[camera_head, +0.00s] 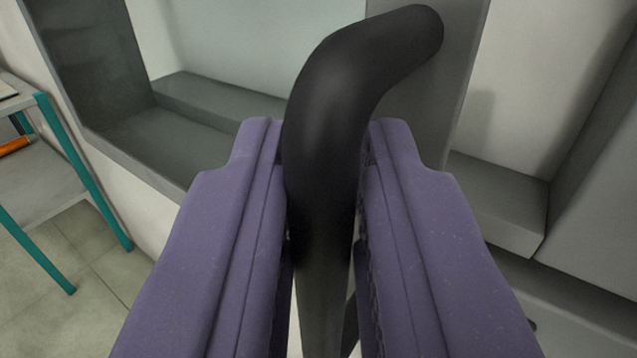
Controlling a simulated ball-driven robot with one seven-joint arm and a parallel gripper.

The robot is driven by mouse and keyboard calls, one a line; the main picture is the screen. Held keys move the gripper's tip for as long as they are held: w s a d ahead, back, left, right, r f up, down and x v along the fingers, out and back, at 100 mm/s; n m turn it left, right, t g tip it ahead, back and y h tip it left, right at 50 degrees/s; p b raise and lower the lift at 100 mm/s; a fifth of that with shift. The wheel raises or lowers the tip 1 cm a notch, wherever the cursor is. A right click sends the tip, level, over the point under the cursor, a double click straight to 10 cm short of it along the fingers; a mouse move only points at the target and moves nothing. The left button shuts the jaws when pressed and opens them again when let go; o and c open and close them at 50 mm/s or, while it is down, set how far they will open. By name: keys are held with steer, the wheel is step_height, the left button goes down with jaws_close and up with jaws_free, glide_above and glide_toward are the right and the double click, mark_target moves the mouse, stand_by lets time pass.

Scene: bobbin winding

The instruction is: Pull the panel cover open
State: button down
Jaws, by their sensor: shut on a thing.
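A thick black curved handle (335,120) runs up the middle of the view and bends to the right at its top. My gripper (325,165) has its two purple fingers on either side of the handle and is shut on it. The handle's top end reaches a grey frame bar (425,130) of the panel cover. A pale pane (260,50) fills the space left of that bar. The handle's lower part is partly hidden between my fingers.
A shelf rack with teal legs (85,165) stands at the left, with an orange thing (14,146) on it. Tiled floor (75,310) shows at the lower left. Grey ledges (495,205) lie at the right.

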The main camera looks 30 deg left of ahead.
steer(key=c, duration=1.2)
jaws_free()
steer(key=p+v, duration=0.1)
steer(key=v, duration=0.6)
steer(key=shift+s+d, duration=0.2)
steer(key=shift+s, duration=0.15)
